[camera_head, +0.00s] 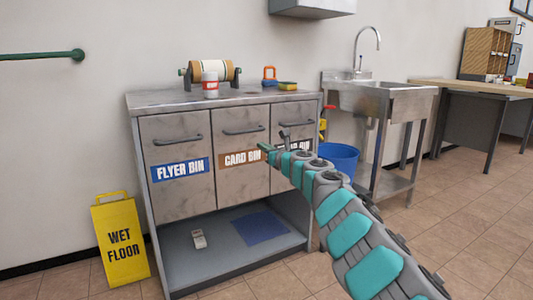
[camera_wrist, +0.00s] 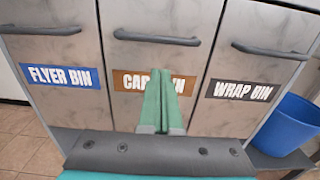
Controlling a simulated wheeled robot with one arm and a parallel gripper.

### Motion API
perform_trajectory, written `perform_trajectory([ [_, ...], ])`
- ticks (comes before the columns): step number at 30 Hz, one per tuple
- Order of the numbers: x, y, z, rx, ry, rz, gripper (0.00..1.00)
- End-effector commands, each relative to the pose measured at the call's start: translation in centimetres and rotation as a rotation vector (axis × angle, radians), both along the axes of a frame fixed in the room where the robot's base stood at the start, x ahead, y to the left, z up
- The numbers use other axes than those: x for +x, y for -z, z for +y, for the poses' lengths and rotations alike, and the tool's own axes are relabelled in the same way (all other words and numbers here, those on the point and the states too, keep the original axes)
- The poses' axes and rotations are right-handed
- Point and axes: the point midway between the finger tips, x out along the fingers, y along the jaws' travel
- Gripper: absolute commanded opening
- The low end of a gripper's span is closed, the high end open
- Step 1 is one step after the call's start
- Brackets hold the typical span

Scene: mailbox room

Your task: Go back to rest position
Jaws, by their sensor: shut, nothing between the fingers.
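My gripper (camera_head: 264,148) is shut and empty at the end of my extended arm, in front of the metal cabinet. In the wrist view my gripper (camera_wrist: 160,75) points at the middle bin door, labelled CARD BIN (camera_wrist: 132,82), and covers part of its label. I cannot tell whether the fingertips touch the door. The FLYER BIN door (camera_head: 176,135) is on the left. The WRAP BIN door (camera_wrist: 265,55) is on the right, and my arm partly hides it in the head view. All three doors look closed.
A yellow wet floor sign (camera_head: 121,240) stands left of the cabinet. A blue bucket (camera_head: 341,158) and a steel sink (camera_head: 388,103) are on the right. A paper roll holder (camera_head: 214,71), a red-and-white cup (camera_head: 210,88) and small items stand on the cabinet top (camera_head: 160,99).

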Motion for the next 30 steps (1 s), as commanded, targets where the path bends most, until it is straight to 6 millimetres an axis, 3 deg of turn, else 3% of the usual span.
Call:
perform_trajectory([
  [14,-1.1,0.1,-1.1,0.001,0.007,0.002,0.0],
  [17,-0.7,-1.0,-2.5,0.035,0.048,0.012,0.0],
  [20,0.3,-3.5,-6.2,0.117,0.152,0.028,0.0],
  [24,1.0,-8.5,-13.8,0.316,0.352,0.053,0.0],
  [30,-1.4,-14.3,-25.7,0.686,0.632,0.074,0.0],
])
